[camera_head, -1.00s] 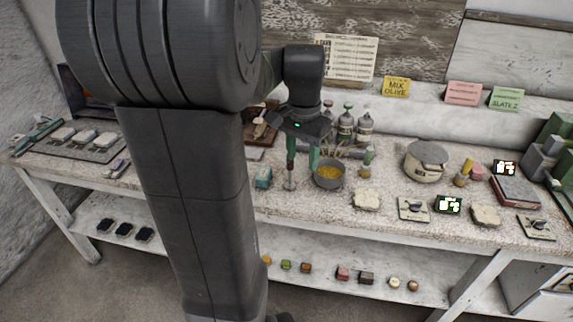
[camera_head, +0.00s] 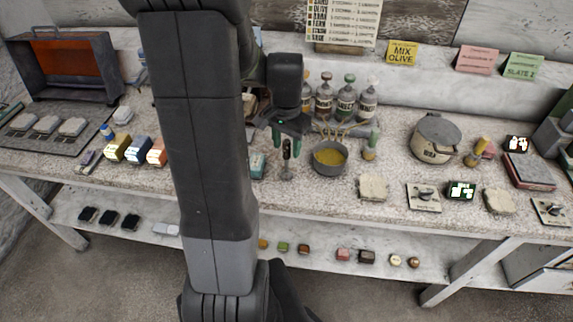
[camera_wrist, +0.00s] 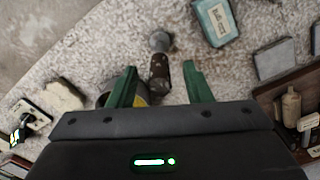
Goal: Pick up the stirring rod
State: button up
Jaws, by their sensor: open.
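A slim upright tool with a dark brown handle and a round metal foot, which I take to be the stirring rod (camera_head: 287,172), stands on the speckled worktop (camera_head: 225,190), left of a grey bowl (camera_head: 329,168) with yellow contents. My gripper (camera_head: 288,139) is over it, open, its green fingers pointing down. In the wrist view, the rod's brown handle (camera_wrist: 159,72) shows between the open fingers (camera_wrist: 160,75), with a gap on both sides. The metal foot lies beyond the fingertips. The bowl is mostly hidden behind the left finger.
A teal box (camera_head: 257,164) stands just left of the rod. Bottles (camera_head: 346,102) stand behind the bowl, and a green-handled tool (camera_head: 370,147) stands right of it. A lidded pot (camera_head: 436,138) is farther right. The worktop's front edge is close.

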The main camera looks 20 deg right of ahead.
jog(key=shift+f, duration=0.6)
grip_shut()
